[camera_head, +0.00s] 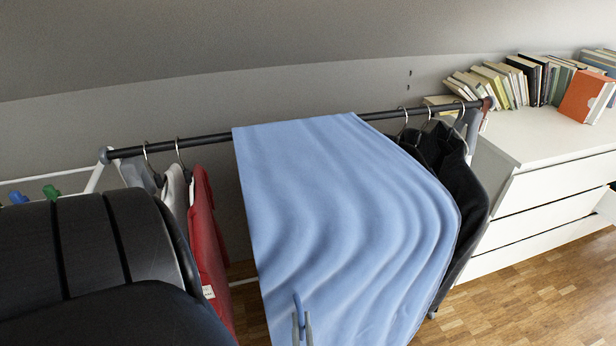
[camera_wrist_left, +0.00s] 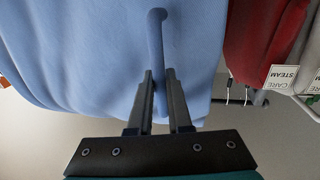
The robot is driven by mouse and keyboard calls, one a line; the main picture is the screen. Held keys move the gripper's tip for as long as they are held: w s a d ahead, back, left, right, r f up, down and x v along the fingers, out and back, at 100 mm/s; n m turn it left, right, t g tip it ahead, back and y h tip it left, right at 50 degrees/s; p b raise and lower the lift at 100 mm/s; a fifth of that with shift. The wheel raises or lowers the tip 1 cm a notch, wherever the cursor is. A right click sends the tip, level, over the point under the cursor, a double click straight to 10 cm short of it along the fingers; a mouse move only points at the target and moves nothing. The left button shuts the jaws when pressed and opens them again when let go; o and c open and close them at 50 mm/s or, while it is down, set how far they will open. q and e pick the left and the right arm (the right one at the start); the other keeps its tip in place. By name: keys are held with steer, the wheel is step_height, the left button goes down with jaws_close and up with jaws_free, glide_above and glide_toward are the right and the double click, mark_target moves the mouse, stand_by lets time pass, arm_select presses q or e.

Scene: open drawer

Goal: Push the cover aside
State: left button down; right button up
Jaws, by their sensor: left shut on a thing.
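The light blue cover (camera_head: 340,190) hangs over the middle of a dark clothes rail, with wavy folds toward its lower right. My left gripper (camera_head: 301,318) is at the bottom of the head view, in front of the cover. Its two fingers are shut on a narrow, darker blue strip on the cover's front. The left wrist view shows the gripper (camera_wrist_left: 160,82) with this strip between the fingers and the cover (camera_wrist_left: 75,55) behind. What lies under the cover is hidden. My right gripper is not in view.
The rail (camera_head: 215,140) holds a red garment (camera_head: 208,250) left of the cover and dark garments (camera_head: 462,190) on hangers to its right. A white dresser (camera_head: 540,185) with several books on top stands at right. Wooden floor (camera_head: 530,295) shows at lower right.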

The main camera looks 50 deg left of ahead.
arm_select(q)
steer(key=shift+s+a, duration=0.1)
steer(key=shift+s, duration=0.1)
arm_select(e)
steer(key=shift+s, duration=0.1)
arm_select(q)
steer(key=c, duration=0.8)
jaws_free()
steer(key=shift+w, duration=0.1)
steer(key=shift+c, duration=0.2)
